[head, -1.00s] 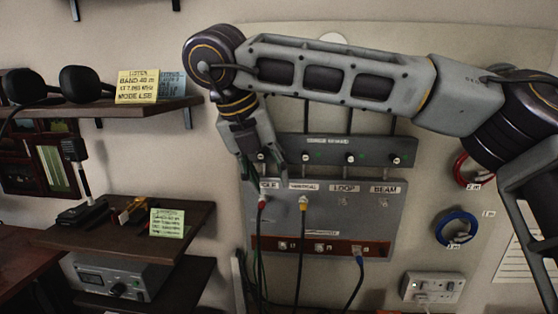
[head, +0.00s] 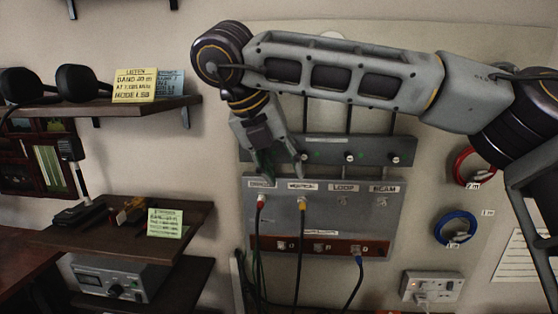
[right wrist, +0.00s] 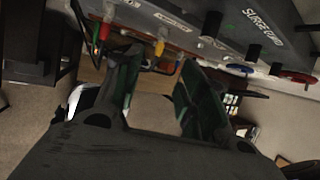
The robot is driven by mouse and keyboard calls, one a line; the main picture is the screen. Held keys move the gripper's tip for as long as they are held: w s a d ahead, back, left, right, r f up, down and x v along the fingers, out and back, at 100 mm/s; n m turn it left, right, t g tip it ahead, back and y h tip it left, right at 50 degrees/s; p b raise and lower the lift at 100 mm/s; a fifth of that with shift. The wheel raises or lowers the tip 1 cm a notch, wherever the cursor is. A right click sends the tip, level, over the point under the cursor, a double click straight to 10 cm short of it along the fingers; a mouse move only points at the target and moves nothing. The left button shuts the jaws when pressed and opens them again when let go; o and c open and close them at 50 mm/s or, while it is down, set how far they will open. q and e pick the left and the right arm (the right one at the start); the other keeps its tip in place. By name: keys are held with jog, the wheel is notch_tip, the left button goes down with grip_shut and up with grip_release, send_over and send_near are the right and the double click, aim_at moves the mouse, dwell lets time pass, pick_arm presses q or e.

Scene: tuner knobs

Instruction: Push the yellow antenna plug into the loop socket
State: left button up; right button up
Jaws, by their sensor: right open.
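The yellow antenna plug (head: 302,204) sits in the second socket from the left on the grey panel, its dark cable hanging down. It also shows in the right wrist view (right wrist: 160,47), just beyond and between my fingertips. The loop socket (head: 343,202), under the LOOP label, is empty and just right of the yellow plug. My right gripper (head: 282,170) hangs in front of the panel, above and slightly left of the yellow plug. In the right wrist view its green-padded fingers (right wrist: 160,68) are apart with nothing between them. My left gripper is out of view.
A red plug (head: 261,202) sits in the leftmost socket, close to the yellow one. The BEAM socket (head: 382,202) is empty. A surge guard strip (head: 330,149) with black knobs is above. A blue plug (head: 358,257) sits in the lower brown strip (head: 337,247).

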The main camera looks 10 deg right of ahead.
aim_at(302, 204)
jog(key=p+x, duration=0.1)
jog(key=x, duration=0.8)
jog(key=shift+w+d+f, duration=0.15)
jog(key=shift+d+f, duration=0.05)
jog(key=shift+f, duration=0.15)
jog(key=shift+x, duration=0.95)
jog(key=shift+d+f, duration=0.1)
jog(key=shift+f, duration=0.1)
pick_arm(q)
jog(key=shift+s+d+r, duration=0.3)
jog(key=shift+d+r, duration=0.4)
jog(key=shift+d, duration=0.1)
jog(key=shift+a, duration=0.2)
pick_arm(e)
jog(key=shift+c, duration=0.2)
grip_shut()
